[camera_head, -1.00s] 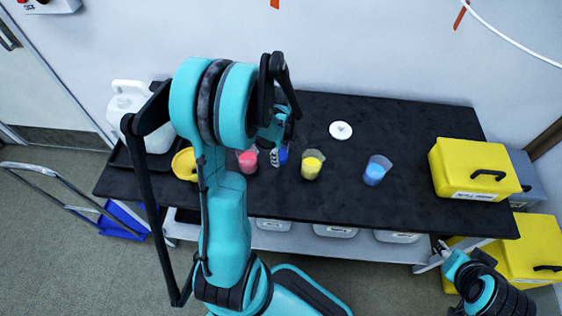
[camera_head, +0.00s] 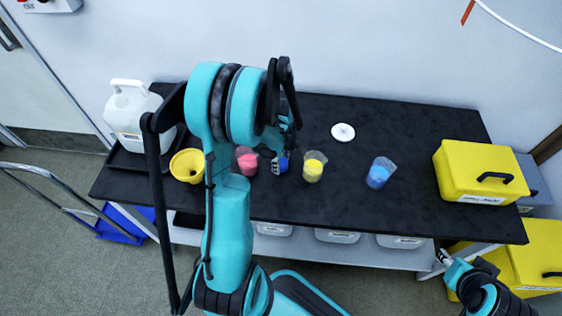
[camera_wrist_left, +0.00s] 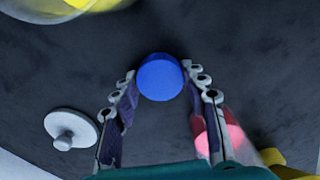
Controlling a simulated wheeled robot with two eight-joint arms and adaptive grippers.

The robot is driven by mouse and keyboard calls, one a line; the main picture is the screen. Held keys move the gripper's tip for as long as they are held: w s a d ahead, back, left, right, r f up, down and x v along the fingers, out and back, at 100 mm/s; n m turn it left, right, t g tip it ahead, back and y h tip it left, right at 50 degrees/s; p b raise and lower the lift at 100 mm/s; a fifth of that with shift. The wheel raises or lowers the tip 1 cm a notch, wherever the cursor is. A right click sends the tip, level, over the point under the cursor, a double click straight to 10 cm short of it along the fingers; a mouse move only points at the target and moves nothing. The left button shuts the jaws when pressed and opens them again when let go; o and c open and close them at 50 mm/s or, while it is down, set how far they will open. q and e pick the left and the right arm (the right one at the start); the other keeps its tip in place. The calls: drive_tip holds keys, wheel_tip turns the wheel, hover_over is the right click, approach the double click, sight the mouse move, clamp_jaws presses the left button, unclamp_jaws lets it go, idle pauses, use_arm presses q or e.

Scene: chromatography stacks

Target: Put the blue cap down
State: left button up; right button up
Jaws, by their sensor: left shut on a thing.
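The blue cap (camera_wrist_left: 160,78) is between the two fingertips of my left gripper (camera_wrist_left: 160,90) in the left wrist view, and the gripper is shut on it. In the head view the blue cap (camera_head: 282,164) shows beside my left gripper (camera_head: 276,163), between the cup of pink contents (camera_head: 247,160) and the cup of yellow contents (camera_head: 313,167). I cannot tell whether the cap touches the black table (camera_head: 430,130). My right gripper (camera_head: 444,257) is at the lower right, past the table's front edge; its jaws are too small to read.
A white lid with a knob (camera_head: 343,132) lies behind the cups. A cup of blue contents (camera_head: 380,172) stands to the right. A yellow funnel-like bowl (camera_head: 187,166) and a white jug (camera_head: 130,115) are at the left, a yellow case (camera_head: 470,165) at the right. Table between blue cup and case is clear.

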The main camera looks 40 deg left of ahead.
use_arm(q)
drive_tip(key=o, duration=1.2)
drive_tip(key=shift+r+p, duration=0.25)
drive_tip(key=shift+p, duration=0.1)
wheel_tip(320, 180, up, 11)
drive_tip(key=p, duration=0.5)
drive_tip(key=s+d+r+m+t, duration=0.2)
drive_tip(key=d+r+m, duration=0.2)
drive_tip(key=d+m, duration=0.2)
drive_tip(key=s+d+r+m+t, duration=0.2)
drive_tip(key=s+d+r+m, duration=0.1)
drive_tip(key=d+m, duration=0.3)
drive_tip(key=s+d+r+m+t, duration=0.2)
drive_tip(key=d+r+m+t, duration=0.1)
drive_tip(key=d+r+m, duration=0.3)
drive_tip(key=shift+s+d+m, duration=0.25)
drive_tip(key=shift+s+m, duration=0.05)
drive_tip(key=shift+m, duration=0.7)
drive_tip(key=shift+f, duration=0.1)
